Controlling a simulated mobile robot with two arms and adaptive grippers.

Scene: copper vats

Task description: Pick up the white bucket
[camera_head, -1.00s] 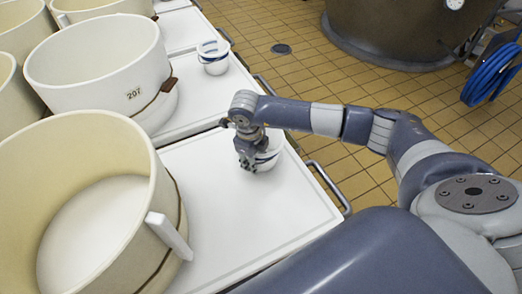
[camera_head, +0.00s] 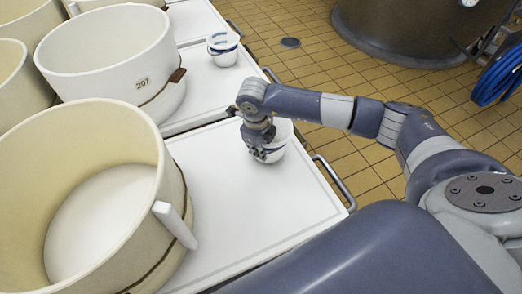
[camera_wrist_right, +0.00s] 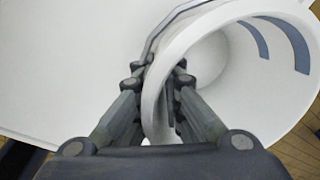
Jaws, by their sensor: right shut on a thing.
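The white bucket (camera_head: 284,134) with blue markings is on or just above the near white table top, close to its far right corner; I cannot tell if it is touching. My right gripper (camera_head: 266,154) is at the bucket's left side in the head view, partly covering it. In the right wrist view the fingers (camera_wrist_right: 160,90) are shut on the rim of the bucket (camera_wrist_right: 215,60), one on each side of the wall. The bucket's thin handle also shows there. My left gripper is not in view.
A similar white bucket (camera_head: 223,50) stands on the table behind. A metal rail (camera_head: 335,184) runs along the table's right edge. Tiled floor (camera_head: 310,75) lies beyond.

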